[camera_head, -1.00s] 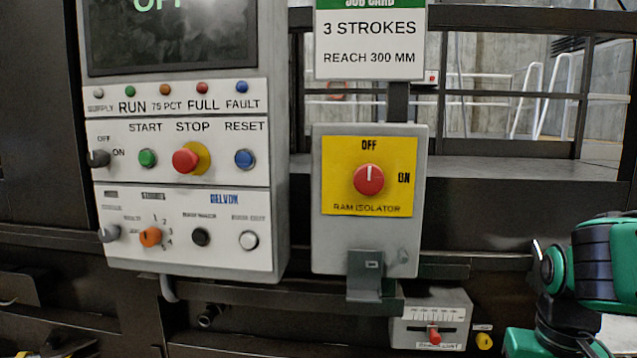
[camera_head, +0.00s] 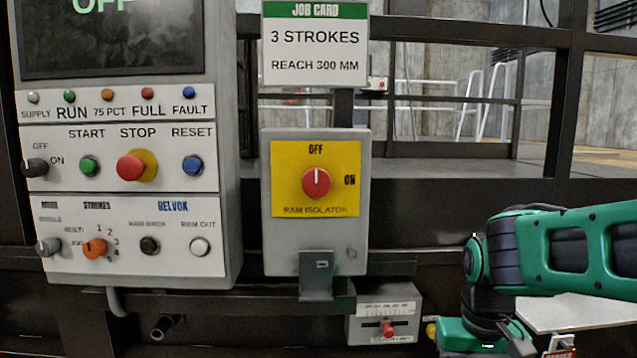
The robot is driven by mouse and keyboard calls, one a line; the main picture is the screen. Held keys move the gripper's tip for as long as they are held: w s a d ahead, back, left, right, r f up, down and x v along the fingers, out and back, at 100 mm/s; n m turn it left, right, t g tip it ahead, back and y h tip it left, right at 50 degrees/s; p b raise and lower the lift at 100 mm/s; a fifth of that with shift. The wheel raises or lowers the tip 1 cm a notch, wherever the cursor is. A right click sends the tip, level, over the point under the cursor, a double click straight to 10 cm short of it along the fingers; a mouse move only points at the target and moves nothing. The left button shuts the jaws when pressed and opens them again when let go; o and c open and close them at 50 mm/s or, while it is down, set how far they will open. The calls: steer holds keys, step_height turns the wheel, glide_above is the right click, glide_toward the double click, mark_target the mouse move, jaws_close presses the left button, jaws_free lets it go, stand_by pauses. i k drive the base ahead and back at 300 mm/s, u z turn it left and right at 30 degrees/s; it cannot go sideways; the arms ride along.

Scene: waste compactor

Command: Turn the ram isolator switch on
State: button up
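The ram isolator switch (camera_head: 316,183) is a round red knob on a yellow plate (camera_head: 289,199) on a grey box (camera_head: 346,255). Its white mark points up at OFF; ON is printed to its right. The knob is unobstructed and nothing touches it. My green and black arm comes in from the right, with its wrist part low and to the right of the box. No gripper fingertips can be made out, so whether my gripper is open or shut does not show.
A control panel (camera_head: 120,208) with buttons and knobs is left of the isolator box. A job card (camera_head: 315,43) hangs above it. A small grey box with a red slider (camera_head: 388,328) sits below right, near my arm. Dark frame bars and railings stand behind.

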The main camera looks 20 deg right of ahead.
mark_target(316, 182)
steer(key=z, duration=1.45)
steer(key=k, duration=1.4)
steer(key=u, duration=1.8)
steer(key=i, duration=0.5)
